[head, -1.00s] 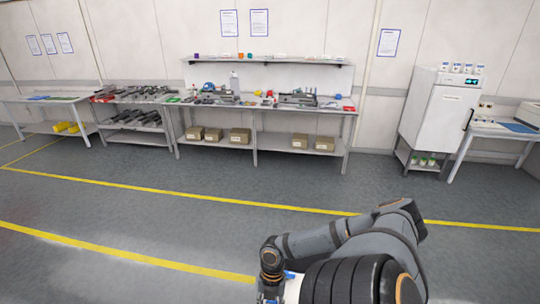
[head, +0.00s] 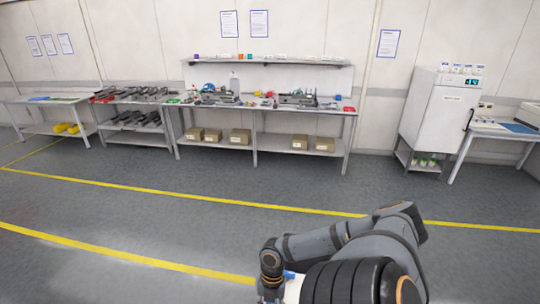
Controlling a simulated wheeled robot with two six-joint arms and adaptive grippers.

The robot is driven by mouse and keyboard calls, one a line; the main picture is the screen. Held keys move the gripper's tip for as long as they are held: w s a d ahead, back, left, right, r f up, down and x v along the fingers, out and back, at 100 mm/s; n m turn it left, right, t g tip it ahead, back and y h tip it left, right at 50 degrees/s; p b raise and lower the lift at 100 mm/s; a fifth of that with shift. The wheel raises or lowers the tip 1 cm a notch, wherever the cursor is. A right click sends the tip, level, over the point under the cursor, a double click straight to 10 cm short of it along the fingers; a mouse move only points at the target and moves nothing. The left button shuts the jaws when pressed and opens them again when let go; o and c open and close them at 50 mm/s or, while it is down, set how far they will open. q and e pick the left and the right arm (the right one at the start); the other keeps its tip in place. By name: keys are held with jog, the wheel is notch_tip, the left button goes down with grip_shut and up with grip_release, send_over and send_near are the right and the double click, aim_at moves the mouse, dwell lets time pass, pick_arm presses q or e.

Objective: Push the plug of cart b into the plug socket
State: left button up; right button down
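No cart, plug or plug socket can be made out in the head view. One of my arms shows at the bottom right, bent, with its links reaching toward the bottom middle. Its gripper is not visible; the arm runs out of the picture at the bottom edge. My other arm is not in the picture.
A long workbench (head: 300,142) with tools and boxes stands along the back wall. Side tables (head: 45,99) stand at its left. A white cabinet (head: 440,120) and another table (head: 510,130) stand at the right. The grey floor (head: 200,225) with yellow lines is clear.

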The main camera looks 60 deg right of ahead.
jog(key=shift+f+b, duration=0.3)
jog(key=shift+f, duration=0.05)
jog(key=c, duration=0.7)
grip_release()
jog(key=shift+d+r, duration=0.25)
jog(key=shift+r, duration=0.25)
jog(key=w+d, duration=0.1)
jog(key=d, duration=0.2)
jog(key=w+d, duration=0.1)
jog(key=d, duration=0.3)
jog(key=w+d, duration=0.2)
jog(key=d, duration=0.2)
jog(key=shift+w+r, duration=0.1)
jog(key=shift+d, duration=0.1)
